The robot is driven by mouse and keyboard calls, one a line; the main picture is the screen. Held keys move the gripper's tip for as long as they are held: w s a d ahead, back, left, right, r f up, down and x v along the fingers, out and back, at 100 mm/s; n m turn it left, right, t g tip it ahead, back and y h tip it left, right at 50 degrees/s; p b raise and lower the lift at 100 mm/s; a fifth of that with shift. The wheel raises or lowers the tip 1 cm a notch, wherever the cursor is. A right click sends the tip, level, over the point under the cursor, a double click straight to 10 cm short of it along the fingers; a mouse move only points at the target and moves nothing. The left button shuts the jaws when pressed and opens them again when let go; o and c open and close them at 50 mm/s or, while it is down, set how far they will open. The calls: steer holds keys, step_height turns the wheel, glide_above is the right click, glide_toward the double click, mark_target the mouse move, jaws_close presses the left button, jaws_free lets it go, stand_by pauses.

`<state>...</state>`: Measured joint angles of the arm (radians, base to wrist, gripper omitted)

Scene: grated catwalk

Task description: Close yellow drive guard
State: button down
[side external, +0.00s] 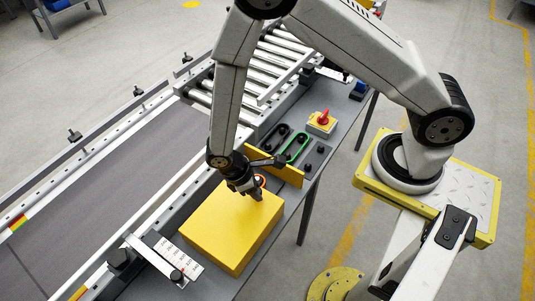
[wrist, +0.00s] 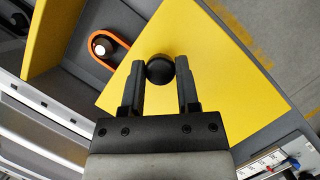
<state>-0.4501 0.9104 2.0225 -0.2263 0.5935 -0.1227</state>
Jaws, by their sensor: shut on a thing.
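The yellow drive guard (side external: 232,228) is a box-like cover on the grey bench beside the conveyor. In the wrist view its flat yellow face (wrist: 215,60) fills the middle and right. My gripper (side external: 254,195) is at the guard's far edge in the side view. In the wrist view my gripper (wrist: 160,78) is shut on a round black knob (wrist: 160,68) on the guard. An orange belt loop (wrist: 97,20) around a pulley lies beside the guard's edge, partly exposed. In the side view only a bit of the orange belt (side external: 261,180) shows.
An upright yellow panel (side external: 282,168) stands past the guard; it also shows in the wrist view (wrist: 44,38). The conveyor (side external: 110,185) runs along the left. A labelled plate (side external: 177,258) lies near the guard.

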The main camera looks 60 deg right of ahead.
steer(key=d, duration=1)
steer(key=shift+r, duration=0.1)
steer(key=shift+c, duration=1.7)
jaws_free()
steer(key=shift+w+a, duration=0.1)
steer(key=v, duration=0.7)
steer(key=shift+r, duration=0.3)
steer(key=shift+r, duration=0.1)
